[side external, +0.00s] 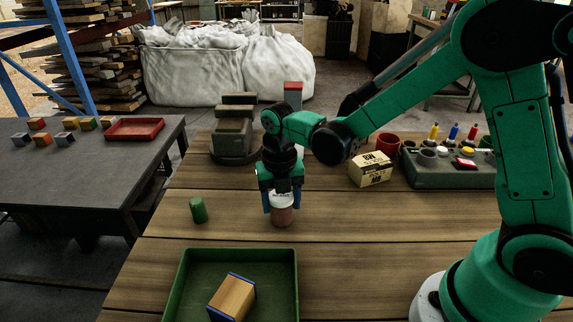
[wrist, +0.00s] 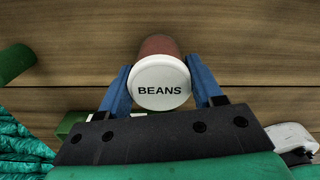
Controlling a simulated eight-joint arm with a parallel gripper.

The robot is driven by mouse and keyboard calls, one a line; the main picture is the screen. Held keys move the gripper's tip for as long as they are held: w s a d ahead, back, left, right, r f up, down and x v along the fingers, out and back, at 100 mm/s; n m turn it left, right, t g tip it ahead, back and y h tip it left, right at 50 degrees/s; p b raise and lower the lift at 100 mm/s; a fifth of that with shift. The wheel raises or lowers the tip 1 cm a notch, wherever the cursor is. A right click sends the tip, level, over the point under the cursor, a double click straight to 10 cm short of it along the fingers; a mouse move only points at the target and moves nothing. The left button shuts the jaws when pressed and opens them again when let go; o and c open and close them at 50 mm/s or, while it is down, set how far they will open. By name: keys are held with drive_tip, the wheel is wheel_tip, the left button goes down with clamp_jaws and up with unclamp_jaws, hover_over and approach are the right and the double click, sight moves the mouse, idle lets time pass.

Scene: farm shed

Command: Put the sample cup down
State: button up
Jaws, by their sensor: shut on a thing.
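The sample cup (side external: 282,215) is reddish brown with a white lid. In the wrist view the lid of the cup (wrist: 160,92) reads BEANS. My gripper (side external: 281,204) points down and is shut on the cup, with one blue finger on each side. In the wrist view the fingers of my gripper (wrist: 160,82) press against the lid's left and right. The cup is upright over the middle of the wooden table (side external: 370,222). Its base is at or just above the planks; I cannot tell if it touches.
A green cylinder (side external: 198,209) stands to the left of the cup. A green tray (side external: 275,262) with a wooden block (side external: 232,298) is in front. A printed box (side external: 371,169) and a dark rack (side external: 450,175) are at the back right. The planks around the cup are clear.

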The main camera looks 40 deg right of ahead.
drive_tip(key=shift+f, duration=0.35)
drive_tip(key=o, duration=1.3)
wheel_tip(320, 180, up, 12)
drive_tip(key=shift+a+f, duration=0.1)
drive_tip(key=shift+f, duration=0.15)
drive_tip(key=m+t, duration=0.6)
drive_tip(key=m, duration=1.7)
approach(280, 196)
drive_tip(key=s+d+r, duration=0.2)
drive_tip(key=d, duration=0.1)
drive_tip(key=m, duration=0.2)
drive_tip(key=m+t, duration=0.1)
drive_tip(key=m, duration=0.1)
drive_tip(key=d+f+m, duration=0.1)
drive_tip(key=m, duration=0.1)
drive_tip(key=shift+s, duration=0.4)
